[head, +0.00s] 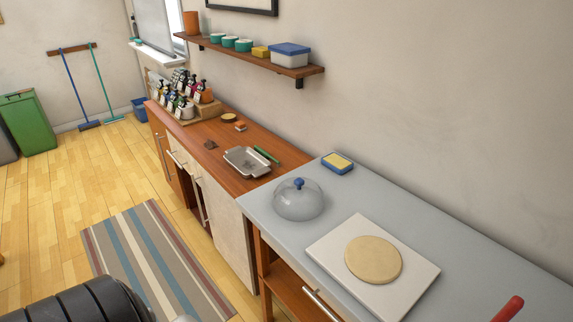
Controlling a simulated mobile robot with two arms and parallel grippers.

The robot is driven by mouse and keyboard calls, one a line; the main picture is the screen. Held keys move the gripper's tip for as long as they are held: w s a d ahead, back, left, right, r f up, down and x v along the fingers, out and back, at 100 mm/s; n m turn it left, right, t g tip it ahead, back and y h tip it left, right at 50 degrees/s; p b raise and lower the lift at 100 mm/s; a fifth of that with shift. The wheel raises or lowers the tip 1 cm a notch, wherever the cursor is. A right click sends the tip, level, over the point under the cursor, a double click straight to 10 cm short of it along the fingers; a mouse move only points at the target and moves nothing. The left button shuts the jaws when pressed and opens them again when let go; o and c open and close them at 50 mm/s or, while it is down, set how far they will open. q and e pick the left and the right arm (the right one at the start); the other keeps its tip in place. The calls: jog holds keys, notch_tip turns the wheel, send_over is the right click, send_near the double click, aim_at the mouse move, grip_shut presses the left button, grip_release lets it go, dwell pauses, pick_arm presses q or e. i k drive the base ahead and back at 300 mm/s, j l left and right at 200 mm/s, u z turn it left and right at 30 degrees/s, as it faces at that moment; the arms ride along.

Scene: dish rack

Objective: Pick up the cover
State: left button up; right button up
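The cover (298,202) is a clear dome with a blue knob on top. It stands upright on the grey counter (400,197), near its left end. A white board (328,246) with a round tan disc (373,260) on it lies to the right of the cover. A dark ribbed part of my own body shows at the bottom left. Neither gripper can be made out in the head view, and nothing is touching the cover.
A yellow and blue sponge-like block (338,163) lies behind the cover by the wall. A metal tray (247,162) and a green item (266,155) lie on the wooden counter. A red handle (508,309) sticks up at the bottom right. A striped rug (155,262) covers the floor.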

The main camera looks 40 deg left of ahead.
aim_at(299, 199)
jog(key=u, duration=1.15)
jog(key=i+j, duration=0.05)
